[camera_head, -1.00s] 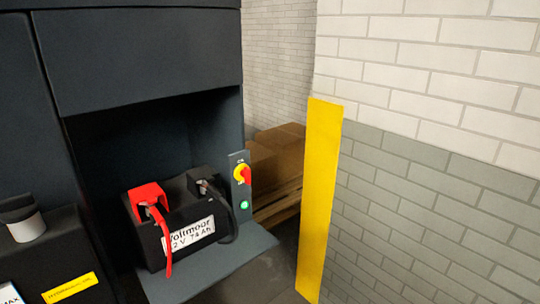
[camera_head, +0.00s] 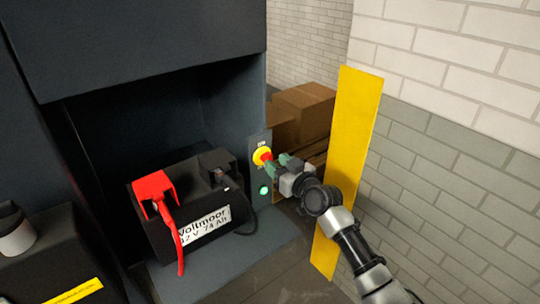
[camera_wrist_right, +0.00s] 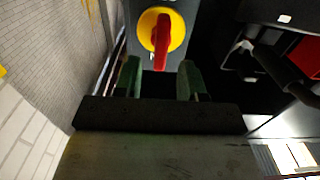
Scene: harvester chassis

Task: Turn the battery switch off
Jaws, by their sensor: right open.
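The battery switch (camera_head: 262,156) is a red handle on a yellow round plate, on a narrow grey panel at the right edge of the battery bay. In the right wrist view the red handle (camera_wrist_right: 161,42) stands lengthwise in the picture, just beyond my fingertips. My right gripper (camera_head: 277,166) is open, with green fingertips close to the switch. In the wrist view the gripper (camera_wrist_right: 160,80) has its fingers apart on either side of the handle's line, with nothing between them. I cannot tell whether a fingertip touches the switch. My left gripper is not in view.
A green lamp (camera_head: 264,190) glows below the switch. The black battery (camera_head: 187,205) with a red terminal cover (camera_head: 152,187) and cable sits to the left. Cardboard boxes (camera_head: 303,110) are behind.

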